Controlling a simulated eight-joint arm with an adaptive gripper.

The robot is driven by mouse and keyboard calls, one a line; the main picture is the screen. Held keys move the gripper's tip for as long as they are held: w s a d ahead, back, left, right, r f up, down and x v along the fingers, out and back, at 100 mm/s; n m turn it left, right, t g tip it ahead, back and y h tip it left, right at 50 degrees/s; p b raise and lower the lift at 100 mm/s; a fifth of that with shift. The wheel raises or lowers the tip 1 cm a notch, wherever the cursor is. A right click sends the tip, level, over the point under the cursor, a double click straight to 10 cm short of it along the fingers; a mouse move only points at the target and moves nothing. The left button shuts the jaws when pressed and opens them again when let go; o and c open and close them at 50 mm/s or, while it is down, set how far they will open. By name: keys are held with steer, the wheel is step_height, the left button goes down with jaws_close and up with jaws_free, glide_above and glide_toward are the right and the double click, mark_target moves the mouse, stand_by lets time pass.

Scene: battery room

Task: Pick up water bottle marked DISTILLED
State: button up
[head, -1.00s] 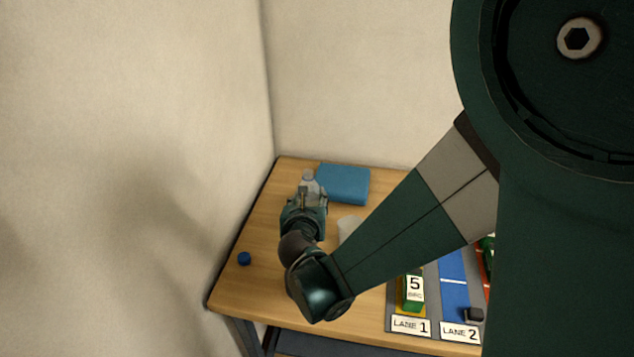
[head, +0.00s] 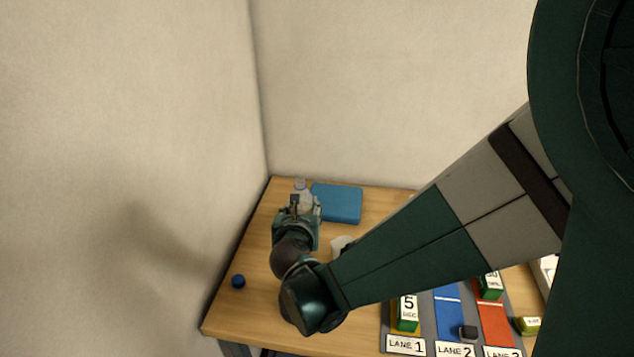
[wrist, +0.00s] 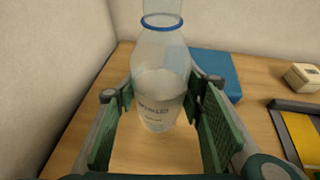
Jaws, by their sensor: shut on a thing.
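The water bottle (wrist: 160,78) is clear plastic with a blue ring at its neck and a pale label with small, blurred dark print. It stands upright in the wrist view. My gripper (wrist: 160,112) is shut on its body, one green padded finger on each side. In the head view the bottle (head: 301,187) shows only its upper part at the back left of the table, with my gripper (head: 298,206) in front of it. Whether its base touches the table is hard to tell.
A blue box (head: 337,203) lies just right of the bottle. A blue round cap (head: 238,281) lies at the table's left edge. Lane mats with a green block marked 5 (head: 407,312) are at front right. Walls stand close behind and left. A white item is partly hidden by my arm.

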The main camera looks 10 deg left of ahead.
steer(key=shift+r+p, duration=0.7)
steer(key=shift+r, duration=1.95)
steer(key=shift+r, duration=0.15)
